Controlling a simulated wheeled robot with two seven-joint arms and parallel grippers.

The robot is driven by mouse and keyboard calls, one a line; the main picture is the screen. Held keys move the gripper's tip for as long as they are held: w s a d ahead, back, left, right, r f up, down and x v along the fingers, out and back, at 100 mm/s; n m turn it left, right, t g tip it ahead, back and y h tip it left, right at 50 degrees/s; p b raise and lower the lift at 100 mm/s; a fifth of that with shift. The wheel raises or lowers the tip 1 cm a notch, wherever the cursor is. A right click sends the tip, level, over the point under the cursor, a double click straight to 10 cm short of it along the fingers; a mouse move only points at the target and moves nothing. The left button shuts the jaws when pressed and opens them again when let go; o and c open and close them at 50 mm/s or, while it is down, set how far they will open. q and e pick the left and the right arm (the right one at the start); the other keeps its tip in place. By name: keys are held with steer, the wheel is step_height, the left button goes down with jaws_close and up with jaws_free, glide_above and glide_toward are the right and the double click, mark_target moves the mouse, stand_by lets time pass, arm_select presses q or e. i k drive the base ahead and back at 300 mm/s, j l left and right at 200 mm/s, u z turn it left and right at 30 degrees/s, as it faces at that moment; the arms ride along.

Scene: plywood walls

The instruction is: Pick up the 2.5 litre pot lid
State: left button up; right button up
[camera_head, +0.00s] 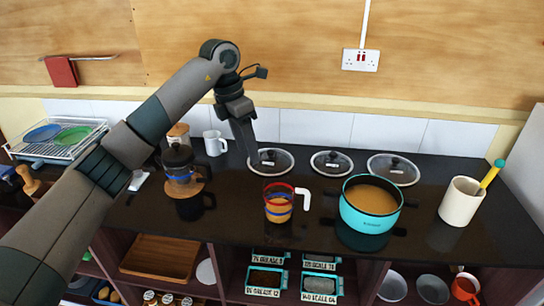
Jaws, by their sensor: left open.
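I cannot read any size mark, so I cannot tell which is the 2.5 litre one. My left gripper (249,151) points down at the left edge of the left lid. It is open, with nothing seen between its fingers. I cannot tell whether it touches the lid. My right gripper is out of view.
A turquoise pot (370,218) of brown liquid and a measuring jug (278,207) stand in front of the lids. A French press (178,165) and a white mug (215,143) stand left of my gripper. A cream crock (460,203) is at the right.

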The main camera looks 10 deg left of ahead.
mark_target(274, 162)
steer(key=i, duration=1.2)
